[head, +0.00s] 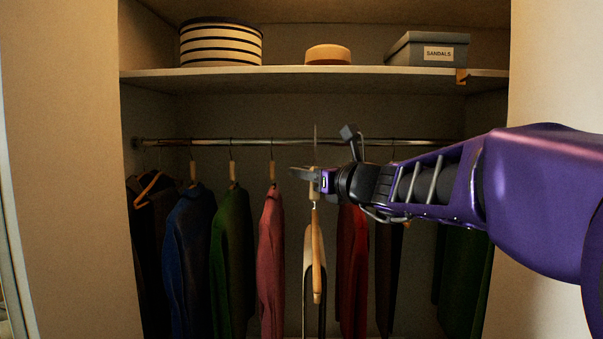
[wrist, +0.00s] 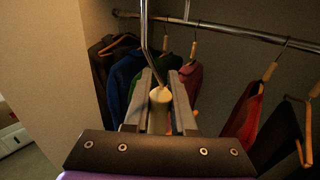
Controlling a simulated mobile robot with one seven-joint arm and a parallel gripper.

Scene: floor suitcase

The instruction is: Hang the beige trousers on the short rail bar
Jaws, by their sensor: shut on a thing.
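My gripper (head: 312,178) is shut on the neck of a wooden hanger (head: 317,262), in front of the rail in the head view. The hanger is seen nearly edge-on, with the beige trousers (head: 307,262) hanging narrow below, their lower end cut off. In the wrist view the jaws (wrist: 163,88) close around the pale hanger neck (wrist: 158,98), and the thin metal hook rises out of the top of the picture. The metal rail bar (head: 240,141) runs across the closet, also in the wrist view (wrist: 230,29). Whether the hook touches it I cannot tell.
Blue (head: 188,240), green (head: 231,245) and pink (head: 271,245) garments hang left of the trousers. A red garment (head: 353,270) and darker ones hang right. The shelf (head: 280,78) above holds a striped box (head: 221,43), a round box (head: 328,54) and a sandals box (head: 425,50).

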